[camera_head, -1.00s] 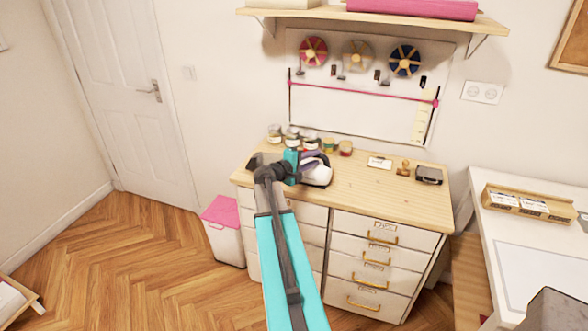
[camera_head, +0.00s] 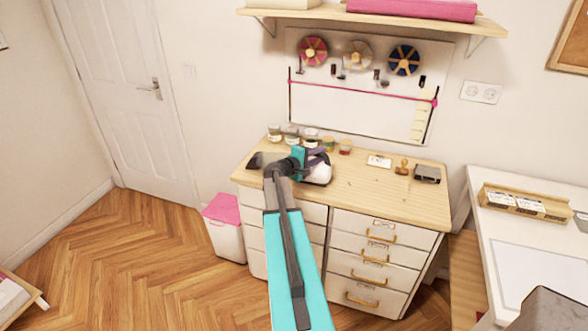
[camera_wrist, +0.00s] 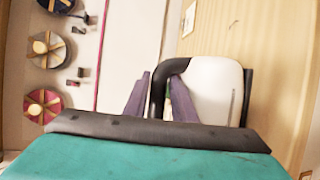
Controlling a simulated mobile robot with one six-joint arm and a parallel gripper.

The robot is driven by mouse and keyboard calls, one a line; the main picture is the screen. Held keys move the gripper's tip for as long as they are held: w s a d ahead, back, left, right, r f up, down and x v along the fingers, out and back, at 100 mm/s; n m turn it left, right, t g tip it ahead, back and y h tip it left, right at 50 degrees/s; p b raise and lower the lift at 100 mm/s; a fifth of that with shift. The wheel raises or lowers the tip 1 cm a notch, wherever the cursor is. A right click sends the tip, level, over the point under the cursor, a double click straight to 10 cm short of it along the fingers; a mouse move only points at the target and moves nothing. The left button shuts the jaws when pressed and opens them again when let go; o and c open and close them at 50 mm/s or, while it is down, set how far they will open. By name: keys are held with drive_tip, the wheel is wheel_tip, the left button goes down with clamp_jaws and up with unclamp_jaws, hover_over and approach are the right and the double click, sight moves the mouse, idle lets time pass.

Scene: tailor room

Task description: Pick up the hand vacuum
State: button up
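The hand vacuum (camera_head: 322,174), white with dark parts, sits on the wooden dresser top (camera_head: 375,190). My gripper (camera_head: 318,157) is at its far side, with purple fingers beside its body. In the wrist view the white body of the vacuum (camera_wrist: 214,88) lies right of the fingers, and its dark curved handle shows between them. The two fingers of my gripper (camera_wrist: 160,84) stand apart, one on each side of the handle. The gripper looks open; firm contact is not visible. My arm hides part of the vacuum in the head view.
Several small jars (camera_head: 292,136) stand at the dresser's back edge, close to my gripper. A stamp (camera_head: 403,167) and a dark box (camera_head: 427,174) lie to the right. A pegboard with spools (camera_head: 358,56) hangs behind. The dresser's front right top is clear.

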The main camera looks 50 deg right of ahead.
drive_tip(key=shift+c, duration=0.7)
clamp_jaws()
idle(0.5)
drive_tip(key=shift+r, duration=0.15)
